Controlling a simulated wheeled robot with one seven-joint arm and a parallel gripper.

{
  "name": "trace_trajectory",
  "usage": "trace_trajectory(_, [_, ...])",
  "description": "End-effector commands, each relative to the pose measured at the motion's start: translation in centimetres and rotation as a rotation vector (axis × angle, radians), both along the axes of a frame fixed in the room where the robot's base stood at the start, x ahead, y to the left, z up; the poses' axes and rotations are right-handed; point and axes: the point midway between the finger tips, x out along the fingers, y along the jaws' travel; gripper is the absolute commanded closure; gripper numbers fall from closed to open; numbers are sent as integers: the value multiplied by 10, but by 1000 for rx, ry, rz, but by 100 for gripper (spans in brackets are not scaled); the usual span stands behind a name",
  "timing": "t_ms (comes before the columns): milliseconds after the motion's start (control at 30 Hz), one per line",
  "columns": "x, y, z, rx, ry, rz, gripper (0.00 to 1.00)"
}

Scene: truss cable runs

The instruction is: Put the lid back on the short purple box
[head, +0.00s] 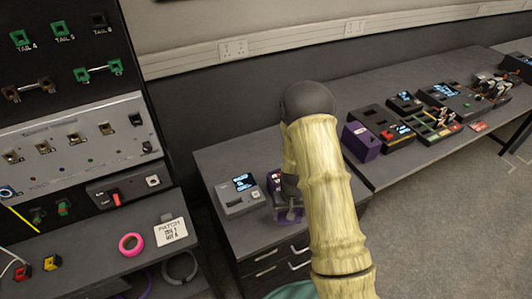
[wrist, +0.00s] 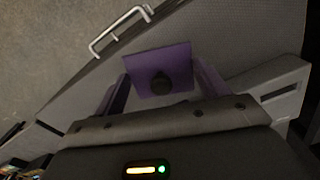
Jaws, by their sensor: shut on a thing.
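The purple lid (wrist: 142,62) is a square plate with a round black knob, in the middle of the wrist view. I cannot tell whether lid and box touch.
A grey device with a blue screen (head: 238,197) stands close left of my gripper. Another purple box (head: 362,142) stands on the bench to the right, beside several instruments. A pink tape ring (head: 131,244) lies on the left bench. Drawer handles (wrist: 120,30) stick out at the bench front.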

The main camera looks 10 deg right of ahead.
Motion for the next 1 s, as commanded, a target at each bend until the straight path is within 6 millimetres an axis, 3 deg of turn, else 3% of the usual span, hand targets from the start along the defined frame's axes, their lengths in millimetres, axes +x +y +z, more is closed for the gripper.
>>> trace_trajectory(500, [0,1,3,0,0,8,48])
trace_trajectory(1000, [-4,1,69,4,3,167,48])
